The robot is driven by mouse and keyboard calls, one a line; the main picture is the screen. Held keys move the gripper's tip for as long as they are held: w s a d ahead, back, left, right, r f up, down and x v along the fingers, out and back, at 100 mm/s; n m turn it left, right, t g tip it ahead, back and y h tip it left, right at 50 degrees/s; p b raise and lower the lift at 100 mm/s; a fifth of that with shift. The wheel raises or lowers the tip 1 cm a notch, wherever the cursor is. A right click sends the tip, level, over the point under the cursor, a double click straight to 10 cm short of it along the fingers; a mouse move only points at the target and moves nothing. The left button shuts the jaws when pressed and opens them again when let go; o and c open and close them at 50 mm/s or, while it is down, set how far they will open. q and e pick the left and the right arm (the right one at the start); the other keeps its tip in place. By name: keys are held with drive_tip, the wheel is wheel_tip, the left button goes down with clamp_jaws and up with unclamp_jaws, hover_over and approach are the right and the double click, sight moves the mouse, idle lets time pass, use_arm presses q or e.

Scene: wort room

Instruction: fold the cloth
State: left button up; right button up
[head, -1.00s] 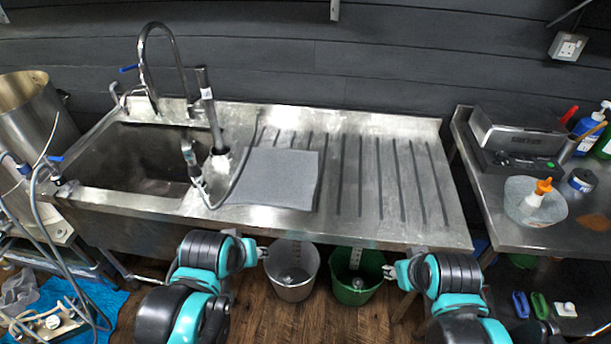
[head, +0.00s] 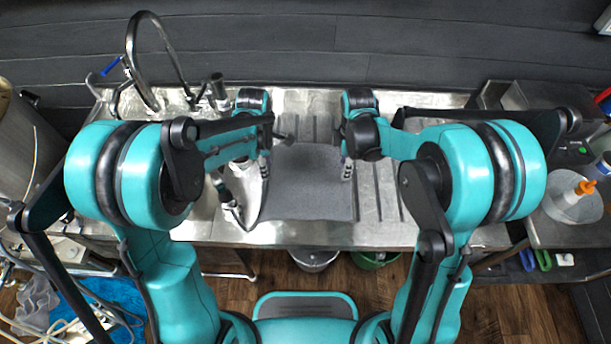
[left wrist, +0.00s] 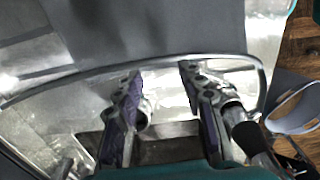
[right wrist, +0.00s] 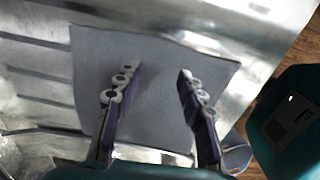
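The grey cloth (head: 308,190) lies flat and unfolded on the steel drainboard. It also shows in the left wrist view (left wrist: 150,30) and the right wrist view (right wrist: 152,65). Contact with the cloth is unclear.
The tap (head: 140,60) and sink are at the left. A side table at the right holds a bowl (head: 570,208) with a bottle. Ribbed drainboard is clear right of the cloth.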

use_arm(q)
hover_over(268, 181)
drive_tip(key=f, duration=0.4)
drive_tip(key=shift+w+d+f, duration=0.1)
drive_tip(key=shift+w+f, duration=0.1)
use_arm(e)
hover_over(342, 181)
drive_tip(key=f, duration=0.4)
drive_tip(key=shift+w+f, duration=0.15)
drive_tip(key=shift+w, duration=0.05)
use_arm(q)
drive_tip(key=shift+s+f, duration=0.1)
drive_tip(key=shift+f, duration=0.6)
use_arm(e)
drive_tip(key=shift+s+f, duration=0.1)
drive_tip(key=shift+f, duration=0.6)
use_arm(q)
drive_tip(key=shift+f, duration=0.1)
use_arm(e)
drive_tip(key=shift+f, duration=0.1)
